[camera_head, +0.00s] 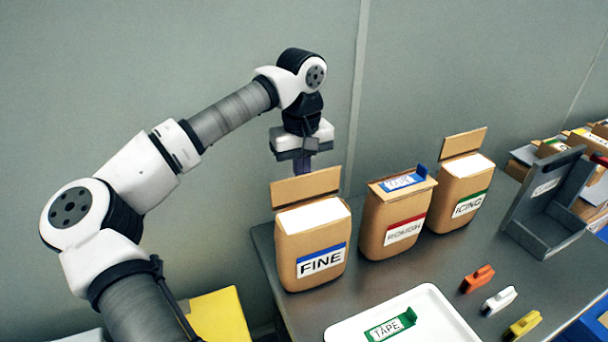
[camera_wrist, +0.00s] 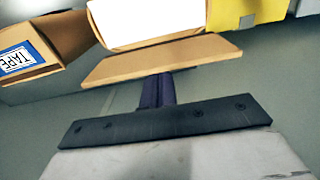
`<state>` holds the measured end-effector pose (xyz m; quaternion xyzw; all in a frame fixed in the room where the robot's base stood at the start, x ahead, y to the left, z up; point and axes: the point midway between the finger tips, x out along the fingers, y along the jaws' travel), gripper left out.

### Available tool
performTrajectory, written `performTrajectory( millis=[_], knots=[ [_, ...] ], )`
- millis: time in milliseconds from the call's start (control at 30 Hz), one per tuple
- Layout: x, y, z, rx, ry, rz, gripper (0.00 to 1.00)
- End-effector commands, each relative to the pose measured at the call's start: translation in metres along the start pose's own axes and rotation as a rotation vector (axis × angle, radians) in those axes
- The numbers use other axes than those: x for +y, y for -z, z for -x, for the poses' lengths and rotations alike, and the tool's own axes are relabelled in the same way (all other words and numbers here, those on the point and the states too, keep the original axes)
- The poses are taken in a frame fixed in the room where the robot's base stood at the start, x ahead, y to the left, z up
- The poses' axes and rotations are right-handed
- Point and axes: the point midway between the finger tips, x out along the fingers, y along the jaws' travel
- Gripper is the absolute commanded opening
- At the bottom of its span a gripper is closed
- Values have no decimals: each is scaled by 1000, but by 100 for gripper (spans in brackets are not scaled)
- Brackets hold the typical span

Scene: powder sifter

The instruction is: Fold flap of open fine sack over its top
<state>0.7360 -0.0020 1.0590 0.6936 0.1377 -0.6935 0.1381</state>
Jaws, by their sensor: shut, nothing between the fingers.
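The fine sack (camera_head: 312,250) is a brown block with a blue-edged FINE label, standing at the table's left end. Its top is open and white inside. Its flap (camera_head: 306,187) stands up along the back edge. In the wrist view the flap (camera_wrist: 165,60) is a tan strip between the sack's white top (camera_wrist: 150,22) and my fingers. My gripper (camera_head: 301,166) is behind the flap, pointing down. In the wrist view my gripper (camera_wrist: 157,80) is shut and empty, its tips close to the flap's back; I cannot tell whether they touch it.
The rough sack (camera_head: 395,215), with blue tape on its top, stands right of the fine sack. The icing sack (camera_head: 460,185) has its flap up. A white tray (camera_head: 440,335) holding green tape (camera_head: 390,326) is in front. Several coloured clips (camera_head: 499,301) lie on the right. A grey holder (camera_head: 540,215) stands beyond.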

Motion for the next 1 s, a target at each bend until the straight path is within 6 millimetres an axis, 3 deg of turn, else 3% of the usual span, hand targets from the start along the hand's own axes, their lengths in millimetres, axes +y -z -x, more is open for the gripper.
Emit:
performTrajectory(
  millis=[1000],
  knots=[
    [0,-41,0,0,0,0,0]
  ],
)
